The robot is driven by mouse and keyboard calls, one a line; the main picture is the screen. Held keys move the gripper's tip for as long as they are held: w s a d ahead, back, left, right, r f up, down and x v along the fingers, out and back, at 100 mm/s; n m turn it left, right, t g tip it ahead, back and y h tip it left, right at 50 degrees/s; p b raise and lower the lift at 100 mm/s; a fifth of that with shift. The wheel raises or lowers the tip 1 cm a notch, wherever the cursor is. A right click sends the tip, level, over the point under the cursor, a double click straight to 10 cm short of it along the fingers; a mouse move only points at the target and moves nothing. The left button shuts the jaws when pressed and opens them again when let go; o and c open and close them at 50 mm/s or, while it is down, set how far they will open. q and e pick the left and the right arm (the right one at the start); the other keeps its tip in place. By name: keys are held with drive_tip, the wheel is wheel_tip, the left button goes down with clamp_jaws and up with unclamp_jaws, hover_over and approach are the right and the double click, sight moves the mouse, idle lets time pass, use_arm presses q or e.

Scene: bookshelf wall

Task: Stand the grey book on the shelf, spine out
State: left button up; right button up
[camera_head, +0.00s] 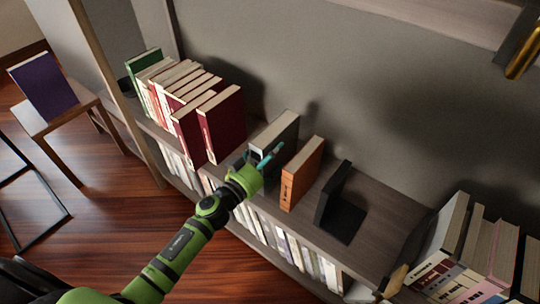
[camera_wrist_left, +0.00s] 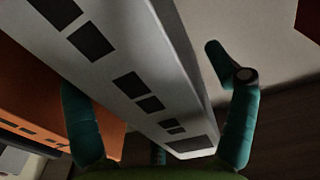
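The grey book (camera_head: 287,128) stands upright on the shelf board (camera_head: 309,222), between the dark red books and an orange book. In the left wrist view the grey book (camera_wrist_left: 133,62) shows its pale spine with dark rectangles, facing out toward my gripper. My left gripper (camera_head: 258,160) is at the front of the grey book, with its teal fingers on either side of the spine. The fingers look spread, with a gap beside the book on the right finger's side. My arm and gripper hide the book's lower part in the head view. My right gripper is not in view.
The orange book (camera_head: 301,173) stands close to the right, and a black bookend (camera_head: 341,205) beyond it. Dark red books (camera_head: 221,121) stand to the left. More books fill the lower shelf. A purple book (camera_head: 44,86) stands on a chair (camera_head: 66,117) at the far left.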

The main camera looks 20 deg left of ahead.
use_arm(q)
drive_tip(key=shift+f, duration=0.15)
drive_tip(key=v, duration=1.2)
drive_tip(key=shift+s, duration=0.1)
